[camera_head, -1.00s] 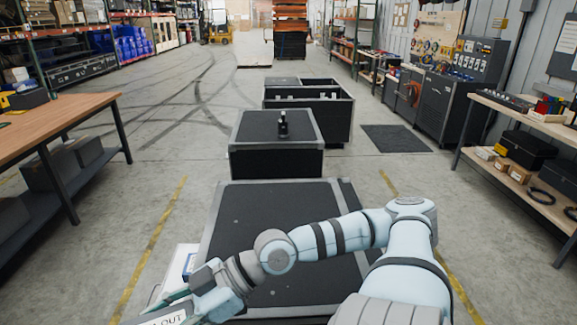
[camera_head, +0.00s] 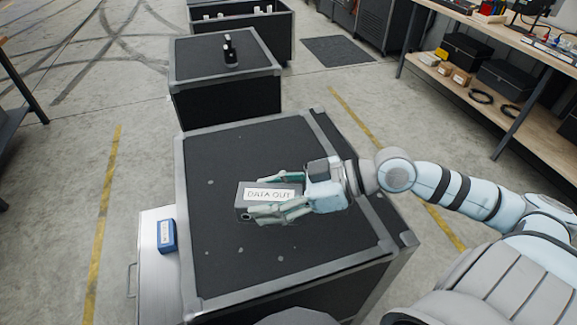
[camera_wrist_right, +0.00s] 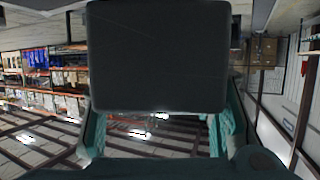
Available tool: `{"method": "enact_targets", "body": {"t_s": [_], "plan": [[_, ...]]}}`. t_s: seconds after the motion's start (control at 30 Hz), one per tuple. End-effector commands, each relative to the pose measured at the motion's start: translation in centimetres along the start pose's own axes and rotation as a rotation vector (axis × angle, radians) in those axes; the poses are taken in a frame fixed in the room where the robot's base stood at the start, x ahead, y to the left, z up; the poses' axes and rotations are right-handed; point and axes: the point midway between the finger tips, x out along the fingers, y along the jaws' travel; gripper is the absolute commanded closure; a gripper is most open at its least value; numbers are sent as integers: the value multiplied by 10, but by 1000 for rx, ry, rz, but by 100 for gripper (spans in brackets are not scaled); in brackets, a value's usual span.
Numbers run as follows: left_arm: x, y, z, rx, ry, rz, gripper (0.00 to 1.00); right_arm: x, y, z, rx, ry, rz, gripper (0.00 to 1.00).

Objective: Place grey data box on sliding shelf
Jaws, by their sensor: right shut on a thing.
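The grey data box (camera_head: 262,200) carries a white "DATA OUT" label and is over the dark top of the near case. My right gripper (camera_head: 280,195) is shut on it, with green fingers on its two sides. The box also fills the upper middle of the right wrist view (camera_wrist_right: 158,55), between the fingers (camera_wrist_right: 160,130). I cannot tell whether the box touches the case top. The sliding shelf (camera_head: 152,285) is a pale metal tray sticking out from the left side of the near case, with a handle at its left edge. My left gripper is not in view.
A small blue box (camera_head: 166,236) with a white label stands on the shelf. The near case (camera_head: 235,160) has raised grey edges. A second case (camera_head: 215,60) with a small dark device (camera_head: 230,52) stands behind it. A bench (camera_head: 500,50) is at right.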

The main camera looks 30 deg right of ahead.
Motion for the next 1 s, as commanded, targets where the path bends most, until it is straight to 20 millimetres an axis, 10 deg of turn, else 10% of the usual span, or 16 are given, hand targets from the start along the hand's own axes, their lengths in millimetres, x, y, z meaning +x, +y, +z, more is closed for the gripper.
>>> {"method": "enact_targets", "body": {"t_s": [0.33,0.53,1.0], "plan": [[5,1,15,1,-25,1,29,1,131,-49,118,13,289,99],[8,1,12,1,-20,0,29,7,165,-69,162,2,387,99],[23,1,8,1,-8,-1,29,61,166,56,165,-2,388,99]]}}
